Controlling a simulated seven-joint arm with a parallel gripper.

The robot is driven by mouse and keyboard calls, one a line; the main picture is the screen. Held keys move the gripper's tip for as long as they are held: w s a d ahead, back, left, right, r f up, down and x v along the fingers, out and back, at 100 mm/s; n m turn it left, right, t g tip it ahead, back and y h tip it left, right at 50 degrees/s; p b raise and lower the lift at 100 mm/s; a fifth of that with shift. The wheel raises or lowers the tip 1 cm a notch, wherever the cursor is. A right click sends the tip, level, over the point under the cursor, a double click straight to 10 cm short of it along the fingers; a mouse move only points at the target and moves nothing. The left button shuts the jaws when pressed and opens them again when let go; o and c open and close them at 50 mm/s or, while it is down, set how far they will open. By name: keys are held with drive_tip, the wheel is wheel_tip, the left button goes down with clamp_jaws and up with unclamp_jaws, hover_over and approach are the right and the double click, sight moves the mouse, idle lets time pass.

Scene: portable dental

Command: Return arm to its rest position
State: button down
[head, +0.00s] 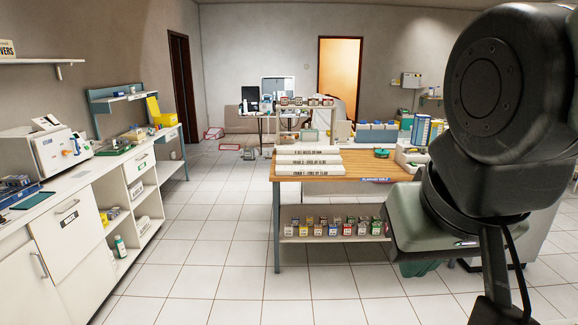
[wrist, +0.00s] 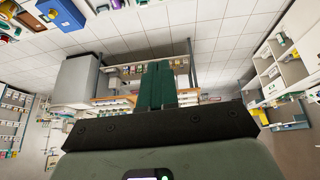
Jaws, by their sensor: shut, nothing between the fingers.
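My arm fills the right side of the head view, with dark round joints and a grey-green link. It is folded up close to the camera. In the wrist view my gripper (wrist: 156,88) shows as two green fingers side by side, pressed together with nothing between them. The fingers are clear of every surface. The wrist view looks across the room upside down. The fingertips do not show clearly in the head view.
A wooden-topped table (head: 300,172) with white packs (head: 308,163) and a lower shelf of small boxes stands ahead. A white counter (head: 95,172) with a machine (head: 45,150) runs along the left. The tiled floor (head: 190,240) between them is clear.

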drive_tip(key=a, duration=0.1)
drive_tip(key=s, duration=0.1)
drive_tip(key=a, duration=0.1)
drive_tip(key=shift+s+a+f+y, duration=0.3)
drive_tip(key=shift+s, duration=0.05)
drive_tip(key=c, duration=1.8)
unclamp_jaws()
drive_tip(key=shift+c, duration=0.2)
